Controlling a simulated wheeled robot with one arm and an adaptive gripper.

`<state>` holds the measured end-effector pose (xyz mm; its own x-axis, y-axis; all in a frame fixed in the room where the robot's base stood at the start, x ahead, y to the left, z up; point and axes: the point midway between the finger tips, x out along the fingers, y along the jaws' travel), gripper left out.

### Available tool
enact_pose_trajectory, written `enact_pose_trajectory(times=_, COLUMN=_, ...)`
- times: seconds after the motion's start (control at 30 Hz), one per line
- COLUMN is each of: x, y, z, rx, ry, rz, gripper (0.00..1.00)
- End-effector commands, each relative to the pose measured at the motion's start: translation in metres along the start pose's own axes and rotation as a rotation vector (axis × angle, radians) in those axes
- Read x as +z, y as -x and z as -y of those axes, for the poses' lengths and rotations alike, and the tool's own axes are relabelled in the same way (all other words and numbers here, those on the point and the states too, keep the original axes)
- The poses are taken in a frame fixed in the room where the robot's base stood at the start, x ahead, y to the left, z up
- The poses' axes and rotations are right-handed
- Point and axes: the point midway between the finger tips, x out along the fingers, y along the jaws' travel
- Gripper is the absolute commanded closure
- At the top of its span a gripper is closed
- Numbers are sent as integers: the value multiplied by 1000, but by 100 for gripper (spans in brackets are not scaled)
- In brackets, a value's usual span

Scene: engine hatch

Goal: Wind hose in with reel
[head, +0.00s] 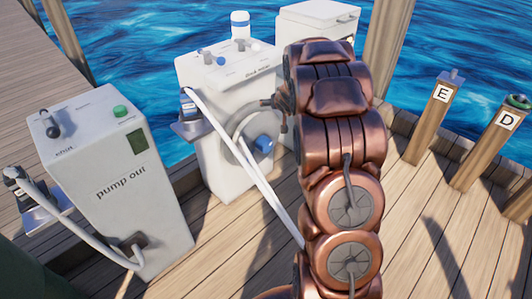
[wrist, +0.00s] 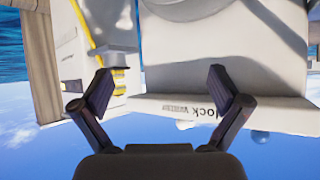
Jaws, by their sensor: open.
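The white middle cabinet (head: 228,68) stands on the dock in the head view. A round grey reel (head: 233,128) is on its side, with a blue knob (head: 264,144) near the reel's lower right. A white hose (head: 245,170) runs from a nozzle (head: 188,103) at the cabinet's left down to the deck, where my arm hides its end. My gripper (head: 262,104) is close to the reel's upper part, partly hidden by my arm. In the wrist view my gripper (wrist: 162,82) is open with nothing between its fingers, facing a pale cabinet face (wrist: 190,50) marked with dark letters.
A pump out cabinet (head: 115,180) with its own hose (head: 90,240) stands at the left. Another white cabinet (head: 318,20) is behind. Wooden posts marked E (head: 436,115) and D (head: 490,145) stand at the right. Planks at the lower right are clear; water lies beyond.

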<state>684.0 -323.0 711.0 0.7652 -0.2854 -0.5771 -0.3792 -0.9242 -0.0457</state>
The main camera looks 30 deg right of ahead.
Motion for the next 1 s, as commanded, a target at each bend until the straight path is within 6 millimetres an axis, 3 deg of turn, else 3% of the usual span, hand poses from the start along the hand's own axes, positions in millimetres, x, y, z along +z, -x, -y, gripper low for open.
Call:
enact_pose_trajectory(times=0.03, x=16, y=-25, z=-7, rx=-23, ry=-14, rz=-25, gripper=1)
enact_pose_trajectory(times=0.2, x=42, y=-82, z=-18, rx=-130, ry=-65, rz=-110, gripper=1)
enact_pose_trajectory(times=0.5, x=107, y=-156, z=-30, rx=-364, ry=-182, rz=-238, gripper=1)
enact_pose_trajectory(times=0.8, x=183, y=-193, z=-36, rx=-617, ry=-327, rz=-324, gripper=1)
enact_pose_trajectory(times=1.0, x=208, y=-196, z=-36, rx=-722, ry=-384, rz=-354, gripper=1)
